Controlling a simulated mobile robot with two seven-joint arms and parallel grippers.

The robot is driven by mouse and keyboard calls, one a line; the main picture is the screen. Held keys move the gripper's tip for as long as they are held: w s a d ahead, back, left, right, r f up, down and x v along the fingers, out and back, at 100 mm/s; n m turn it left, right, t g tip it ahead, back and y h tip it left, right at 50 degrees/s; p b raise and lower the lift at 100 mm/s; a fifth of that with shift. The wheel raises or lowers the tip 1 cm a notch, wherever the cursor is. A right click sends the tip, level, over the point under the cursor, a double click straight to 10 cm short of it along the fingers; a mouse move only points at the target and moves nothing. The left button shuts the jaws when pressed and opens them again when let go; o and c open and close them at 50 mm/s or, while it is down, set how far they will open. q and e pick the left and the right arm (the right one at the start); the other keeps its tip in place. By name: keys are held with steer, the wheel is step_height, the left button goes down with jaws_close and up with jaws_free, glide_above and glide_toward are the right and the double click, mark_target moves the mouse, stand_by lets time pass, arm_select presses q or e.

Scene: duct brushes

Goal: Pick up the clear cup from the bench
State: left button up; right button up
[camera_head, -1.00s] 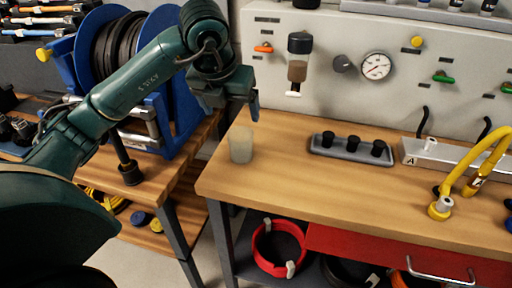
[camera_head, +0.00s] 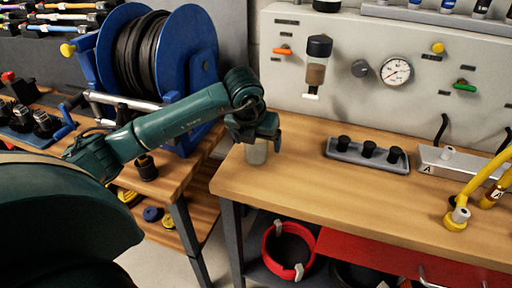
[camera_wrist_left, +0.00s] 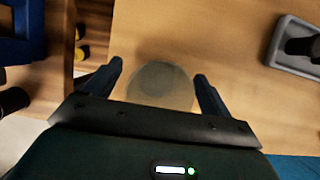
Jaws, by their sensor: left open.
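The clear cup (camera_head: 257,153) stands upright on the wooden bench (camera_head: 330,196), near its left end. My left gripper (camera_head: 262,142) is just above and around the cup's upper part in the head view, hiding its rim. In the left wrist view the cup (camera_wrist_left: 160,86) shows as a hazy round shape between the two open fingers of my left gripper (camera_wrist_left: 160,78). My right gripper is not in view.
A grey tray with black knobs (camera_head: 367,152) stands to the right on the bench. A panel with a gauge (camera_head: 397,71) rises behind. A blue hose reel (camera_head: 200,62) stands on the left bench. The front middle of the bench is clear.

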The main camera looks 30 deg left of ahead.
arm_select(q)
steer(key=c, duration=1)
steer(key=shift+r, duration=0.1)
